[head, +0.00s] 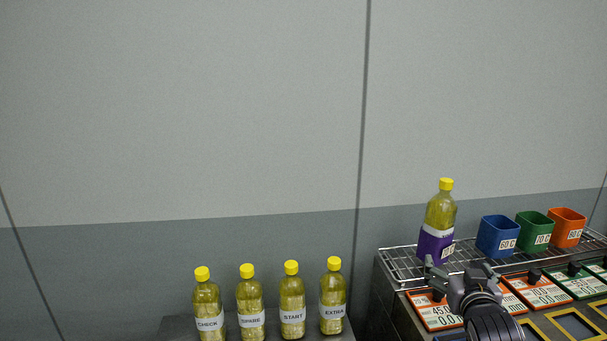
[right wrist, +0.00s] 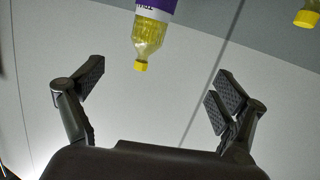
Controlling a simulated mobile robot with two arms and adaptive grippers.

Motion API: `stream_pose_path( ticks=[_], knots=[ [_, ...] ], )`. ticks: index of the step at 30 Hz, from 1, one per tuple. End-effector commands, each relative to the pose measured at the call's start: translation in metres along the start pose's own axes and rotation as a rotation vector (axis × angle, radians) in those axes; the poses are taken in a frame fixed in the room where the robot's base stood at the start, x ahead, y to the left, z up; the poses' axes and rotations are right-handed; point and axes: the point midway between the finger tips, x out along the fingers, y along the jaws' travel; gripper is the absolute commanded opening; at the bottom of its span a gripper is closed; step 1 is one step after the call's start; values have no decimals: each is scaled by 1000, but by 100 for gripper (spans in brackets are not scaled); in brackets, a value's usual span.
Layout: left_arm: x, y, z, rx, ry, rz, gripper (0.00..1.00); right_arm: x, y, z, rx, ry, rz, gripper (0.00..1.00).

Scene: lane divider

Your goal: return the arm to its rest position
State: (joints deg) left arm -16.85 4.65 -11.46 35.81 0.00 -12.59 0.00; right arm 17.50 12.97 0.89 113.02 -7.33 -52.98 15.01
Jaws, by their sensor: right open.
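My right gripper (head: 462,275) is at the lower right of the head view, in front of the wire rack. In the right wrist view its two fingers (right wrist: 160,92) are spread wide with nothing between them. My left gripper is not in view.
Several yellow-capped bottles, among them START (head: 292,298) and EXTRA (head: 333,292), stand on a surface at the lower middle. Blue (head: 496,233), green (head: 534,228) and orange (head: 567,225) bins sit on the wire rack (head: 405,268). The wall above is bare.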

Motion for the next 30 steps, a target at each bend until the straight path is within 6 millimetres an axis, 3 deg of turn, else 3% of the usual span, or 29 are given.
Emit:
stream_pose_path(
  ticks=[8, 11, 15, 18, 24, 30],
  knots=[
    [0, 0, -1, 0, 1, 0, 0, -47, -21, 100, -63, -228, -49, 91],
    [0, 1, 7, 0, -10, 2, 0, -82, -30, 151, -98, -359, -81, 91],
    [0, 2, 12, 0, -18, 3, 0, -152, -42, 224, -152, -576, -141, 91],
    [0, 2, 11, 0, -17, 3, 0, -196, -46, 258, -181, -696, -180, 91],
    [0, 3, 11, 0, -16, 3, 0, -267, -51, 298, -220, -876, -243, 91],
    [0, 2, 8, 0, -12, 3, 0, -327, -52, 321, -247, -1018, -299, 91]
  ],
)
